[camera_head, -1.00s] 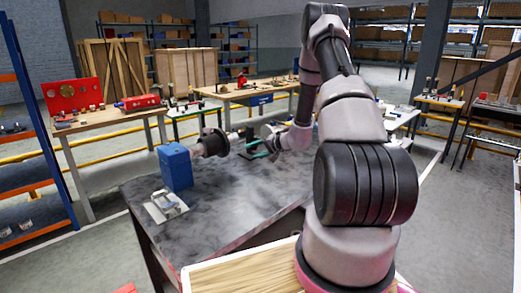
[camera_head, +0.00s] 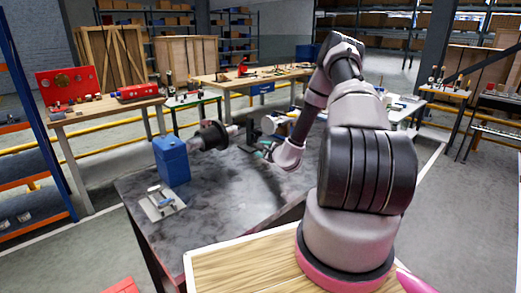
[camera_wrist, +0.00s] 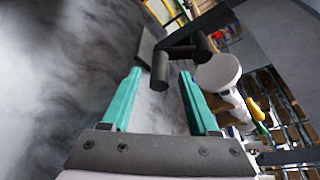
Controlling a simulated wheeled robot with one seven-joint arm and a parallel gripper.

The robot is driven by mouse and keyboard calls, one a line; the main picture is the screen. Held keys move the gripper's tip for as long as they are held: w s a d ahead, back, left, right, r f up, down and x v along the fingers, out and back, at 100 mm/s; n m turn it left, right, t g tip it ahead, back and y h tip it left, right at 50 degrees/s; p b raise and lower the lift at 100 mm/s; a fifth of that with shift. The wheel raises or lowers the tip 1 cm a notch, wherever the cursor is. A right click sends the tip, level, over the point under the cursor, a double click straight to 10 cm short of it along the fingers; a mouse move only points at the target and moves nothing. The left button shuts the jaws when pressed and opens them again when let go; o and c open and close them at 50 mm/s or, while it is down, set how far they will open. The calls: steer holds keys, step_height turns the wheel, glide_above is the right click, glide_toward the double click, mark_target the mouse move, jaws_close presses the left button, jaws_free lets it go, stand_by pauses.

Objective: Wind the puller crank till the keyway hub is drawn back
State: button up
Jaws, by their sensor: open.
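My gripper (camera_wrist: 161,76) has two teal fingers, apart, with nothing held between them. In the wrist view a dark crank-like part lies just past the fingertips, with a stubby round grip (camera_wrist: 160,70) pointing back toward the gap. I cannot tell whether it touches a finger. A pale round disc (camera_wrist: 218,72) sits right of it. In the head view my gripper (camera_head: 263,149) is low over the bench, right of a dark flanged hub (camera_head: 211,135) on a metal shaft beside the blue block (camera_head: 171,162). The crank is hard to make out there.
The dark bench top (camera_head: 235,195) is mostly clear in front. A small metal plate with a fixture (camera_head: 161,203) lies at its left front. A pale cylindrical part (camera_head: 274,123) stands behind my gripper. Other workbenches and shelves are farther back.

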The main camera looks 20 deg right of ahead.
steer(key=shift+w+a+f, duration=0.1)
steer(key=shift+w+f, duration=0.1)
steer(key=shift+w, duration=0.5)
jaws_close()
stand_by(1.0)
